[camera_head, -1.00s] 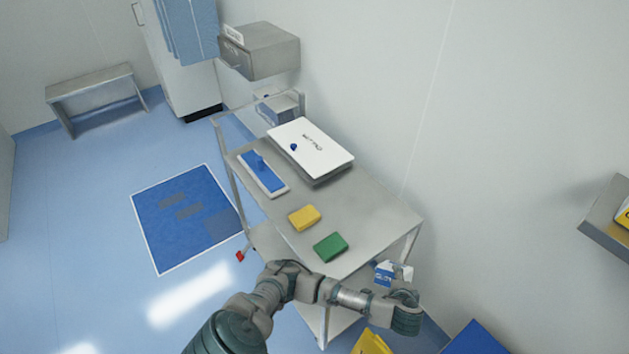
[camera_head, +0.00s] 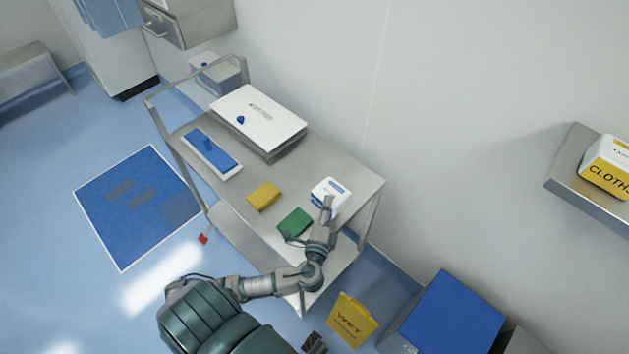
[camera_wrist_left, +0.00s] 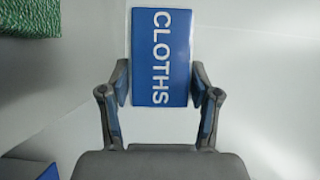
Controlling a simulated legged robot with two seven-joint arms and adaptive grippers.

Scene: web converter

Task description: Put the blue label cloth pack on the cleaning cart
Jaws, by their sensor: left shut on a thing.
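The blue label cloth pack (camera_head: 329,193) is white with a blue label and shows above the right end of the steel cleaning cart (camera_head: 345,178). My left gripper (camera_head: 310,222) is shut on it. In the left wrist view the blue label (camera_wrist_left: 162,58) reads CLOTHS and stands between the two fingers (camera_wrist_left: 160,85). I cannot tell whether the pack touches the cart top. A small grey piece at the bottom edge of the head view may be part of my right gripper (camera_head: 314,343); its state does not show.
The cart top holds a green cloth (camera_head: 295,222), a yellow cloth (camera_head: 263,196), a blue-and-white flat pad (camera_head: 212,153) and a white lidded box (camera_head: 258,118). A yellow WET sign (camera_head: 352,318) and a blue-topped bin (camera_head: 455,310) stand right of it. A wall shelf (camera_head: 565,165) holds a yellow cloth pack (camera_head: 608,165).

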